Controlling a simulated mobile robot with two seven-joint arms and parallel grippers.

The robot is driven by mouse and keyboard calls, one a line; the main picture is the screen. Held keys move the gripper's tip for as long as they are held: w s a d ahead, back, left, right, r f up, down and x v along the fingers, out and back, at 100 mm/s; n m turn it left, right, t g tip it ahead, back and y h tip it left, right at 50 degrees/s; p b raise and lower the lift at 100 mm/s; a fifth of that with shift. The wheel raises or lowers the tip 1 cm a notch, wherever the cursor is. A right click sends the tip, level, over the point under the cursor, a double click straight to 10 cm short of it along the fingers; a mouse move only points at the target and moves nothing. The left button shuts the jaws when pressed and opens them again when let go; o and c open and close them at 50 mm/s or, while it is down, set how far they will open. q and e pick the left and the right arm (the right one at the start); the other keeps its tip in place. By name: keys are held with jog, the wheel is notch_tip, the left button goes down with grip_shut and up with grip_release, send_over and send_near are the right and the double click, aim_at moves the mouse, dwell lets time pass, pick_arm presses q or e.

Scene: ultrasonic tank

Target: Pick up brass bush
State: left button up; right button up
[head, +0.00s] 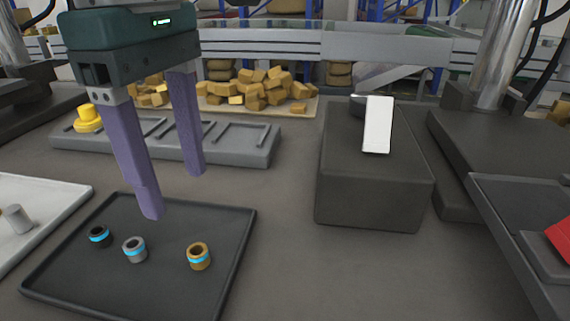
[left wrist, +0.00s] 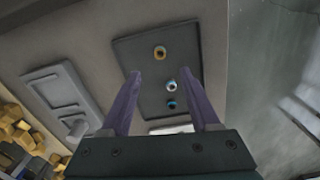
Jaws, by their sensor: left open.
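The brass bush (head: 199,256) is a short gold ring with a blue band. It stands on the dark tray (head: 236,228), right of a silver bush (head: 134,250) and a black bush (head: 98,237). In the left wrist view the brass bush (left wrist: 159,53) is the farthest of the three from my gripper. My left gripper (head: 172,195) is open and empty, with long purple fingers. It hangs above the back of the tray, apart from the bushes. My right gripper is not in view.
A grey slotted rack (head: 265,155) with a yellow piece (head: 87,118) lies behind the tray. A dark block (head: 375,192) with a white panel (head: 377,125) stands to the right. A white tray (head: 70,188) with a grey cylinder (head: 17,219) is at left. The bench between tray and block is clear.

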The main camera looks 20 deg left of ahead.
aim_at(197, 249)
pick_arm(q)
notch_tip(197, 249, down, 4)
jog(key=shift+s+d+r, duration=0.1)
jog(key=shift+d, duration=0.05)
notch_tip(197, 249, down, 6)
jog(key=shift+r+b, duration=0.25)
jog(key=shift+b, duration=0.25)
grip_shut()
